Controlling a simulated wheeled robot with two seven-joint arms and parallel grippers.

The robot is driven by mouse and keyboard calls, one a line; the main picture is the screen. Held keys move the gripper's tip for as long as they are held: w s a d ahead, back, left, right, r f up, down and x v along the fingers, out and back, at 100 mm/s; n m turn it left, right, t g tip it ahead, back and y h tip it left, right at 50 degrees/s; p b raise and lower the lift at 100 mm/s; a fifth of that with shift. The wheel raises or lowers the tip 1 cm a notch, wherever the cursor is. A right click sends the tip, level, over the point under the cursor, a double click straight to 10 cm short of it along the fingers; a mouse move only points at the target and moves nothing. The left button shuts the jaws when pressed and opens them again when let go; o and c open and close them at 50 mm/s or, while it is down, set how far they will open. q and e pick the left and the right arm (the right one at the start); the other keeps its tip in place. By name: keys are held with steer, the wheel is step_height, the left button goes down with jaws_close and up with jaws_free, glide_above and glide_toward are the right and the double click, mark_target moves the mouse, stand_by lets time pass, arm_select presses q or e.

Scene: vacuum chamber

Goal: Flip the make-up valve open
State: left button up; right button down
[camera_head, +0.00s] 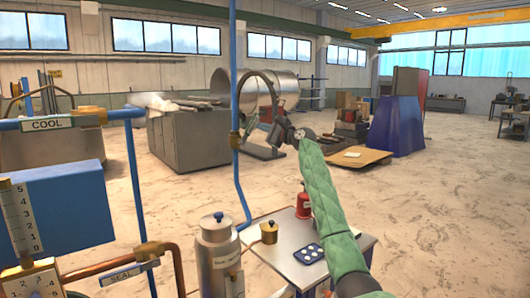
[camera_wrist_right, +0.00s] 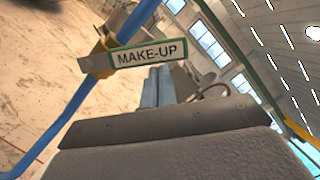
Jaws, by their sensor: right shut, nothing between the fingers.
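The make-up valve shows in the right wrist view as a brass fitting (camera_wrist_right: 101,56) on a slanting blue pipe (camera_wrist_right: 70,112). A green-edged plate reading MAKE-UP (camera_wrist_right: 148,54) sticks out from it to the right. In the head view, a brass fitting (camera_head: 235,140) sits on the upright blue pipe (camera_head: 236,90); its plate cannot be made out there. My right gripper (camera_head: 281,130), on the green-sleeved arm, is just right of that pipe. Its shut, empty jaws (camera_wrist_right: 165,125) fill the bottom of the wrist view, below the plate. Contact cannot be told. My left gripper is not in view.
Pipes with COOL (camera_head: 47,124) and SEAL (camera_head: 122,273) plates stand at left, beside a blue box (camera_head: 55,215). A grey canister (camera_head: 220,255) stands low in front. A small table (camera_head: 360,244) bears a brass pot (camera_head: 269,232), a red bottle (camera_head: 303,207) and a blue tray (camera_head: 300,258).

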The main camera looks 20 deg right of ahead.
mark_target(253, 119)
steer(key=a+r+n, duration=0.1)
steer(key=n, duration=0.1)
steer(key=a+r+n+g, duration=0.1)
steer(key=n, duration=0.1)
steer(key=shift+s+r, duration=0.1)
steer(key=shift+s, duration=0.25)
steer(key=shift+s+a+r+n+g, duration=0.15)
steer(key=shift+a+r+n, duration=0.1)
steer(key=shift+a+n, duration=0.3)
steer(key=shift+s+a+r+n+g, duration=0.15)
steer(key=shift+a+r+n, duration=0.15)
steer(key=shift+n, duration=0.35)
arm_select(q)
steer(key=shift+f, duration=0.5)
arm_select(e)
steer(key=shift+s+a+n, duration=0.15)
steer(key=shift+a+n, duration=0.25)
steer(key=shift+n, duration=0.1)
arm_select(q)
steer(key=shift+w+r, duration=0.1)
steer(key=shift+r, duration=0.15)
arm_select(e)
steer(key=shift+r, duration=0.1)
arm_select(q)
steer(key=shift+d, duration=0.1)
arm_select(e)
steer(key=shift+d, duration=0.1)
